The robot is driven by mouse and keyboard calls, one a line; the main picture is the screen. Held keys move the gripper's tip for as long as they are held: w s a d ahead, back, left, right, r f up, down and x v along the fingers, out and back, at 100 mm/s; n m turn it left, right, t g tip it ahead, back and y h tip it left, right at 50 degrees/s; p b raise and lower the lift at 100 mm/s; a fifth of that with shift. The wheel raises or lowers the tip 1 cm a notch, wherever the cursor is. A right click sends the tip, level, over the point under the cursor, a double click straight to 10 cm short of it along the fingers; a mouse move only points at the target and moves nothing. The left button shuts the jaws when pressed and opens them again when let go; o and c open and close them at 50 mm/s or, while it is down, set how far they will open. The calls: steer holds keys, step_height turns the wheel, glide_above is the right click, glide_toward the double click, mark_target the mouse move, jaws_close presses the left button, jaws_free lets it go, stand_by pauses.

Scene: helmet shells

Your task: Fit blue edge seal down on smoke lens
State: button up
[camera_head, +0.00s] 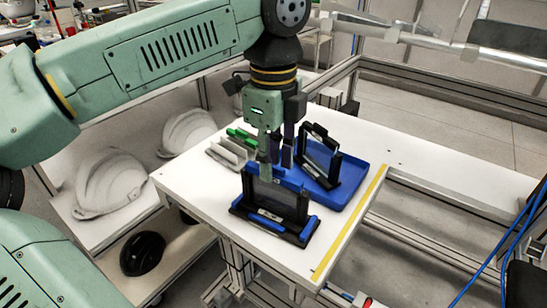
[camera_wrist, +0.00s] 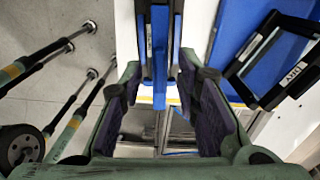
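The smoke lens (camera_head: 277,199) stands upright in a black holder (camera_head: 240,211) with blue blocks on its base, near the front of the white table. A blue edge seal (camera_head: 291,183) appears to lie along the lens's top edge; it also shows as a narrow blue bar in the wrist view (camera_wrist: 160,88). How far it is pressed down I cannot tell. My gripper (camera_head: 276,165) is just above the lens, pointing down. In the wrist view its fingers (camera_wrist: 160,85) stand apart, one on each side of the blue bar, with gaps visible. The lens face is hidden there.
A blue tray (camera_head: 352,187) behind the holder carries a black frame (camera_head: 322,156), upright and close to my gripper's right. A grey rack (camera_head: 226,153) with a green piece (camera_head: 241,136) stands at the left. White helmet shells (camera_head: 112,184) lie lower left. The table's right front is clear.

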step_height(320, 180, up, 8)
steer(key=shift+f, duration=0.25)
